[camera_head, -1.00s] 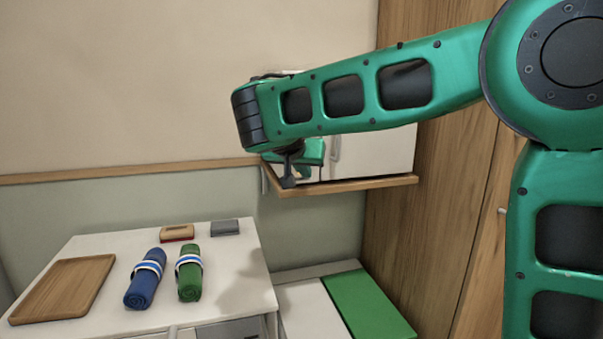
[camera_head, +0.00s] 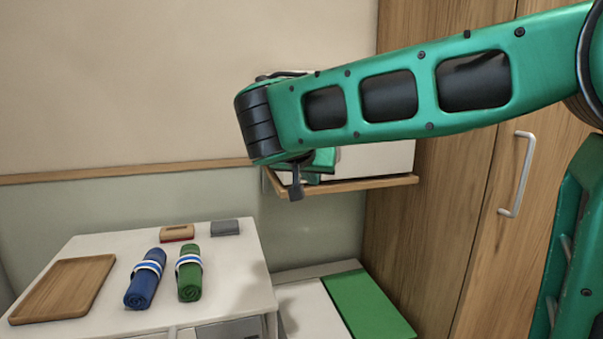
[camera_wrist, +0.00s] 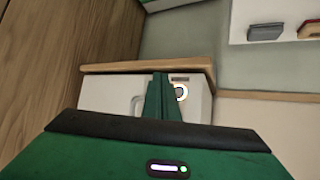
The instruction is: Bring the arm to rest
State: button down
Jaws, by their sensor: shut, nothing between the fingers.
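My gripper (camera_head: 297,190) hangs below the end of my green arm in the head view, in front of the wall shelf. Part of it is hidden behind the arm's wrist. In the wrist view its green fingers (camera_wrist: 160,82) are together, with nothing between them. It is clear of the bedside cabinet and the things on it.
A wooden wall shelf (camera_head: 350,185) carries a white box (camera_wrist: 105,93) close to my gripper. The white cabinet top (camera_head: 235,285) holds a wooden tray (camera_head: 65,288), a blue roll (camera_head: 143,287), a green roll (camera_head: 190,280) and two small blocks. A wooden wardrobe (camera_head: 465,215) stands at right.

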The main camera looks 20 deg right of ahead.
jog(key=s+d+f+g+y, duration=0.1)
jog(key=s+d+f+g, duration=0.2)
jog(key=s+d+f, duration=0.45)
jog(key=s+d+f+g, duration=0.2)
jog(key=s+d+f, duration=0.2)
jog(key=s+d, duration=0.5)
jog(key=s+f+g+y, duration=0.1)
jog(key=s+f, duration=0.2)
jog(key=s, duration=0.3)
jog(key=s+d+f+g+y, duration=0.1)
jog(key=s+f+y, duration=0.1)
jog(key=s, duration=0.5)
jog(key=s+f+g+y, duration=0.1)
jog(key=s+f+g, duration=0.1)
jog(key=s+f, duration=0.3)
jog(key=shift+s+d+y, duration=0.35)
jog(key=shift+s+y, duration=0.05)
jog(key=shift+s, duration=0.55)
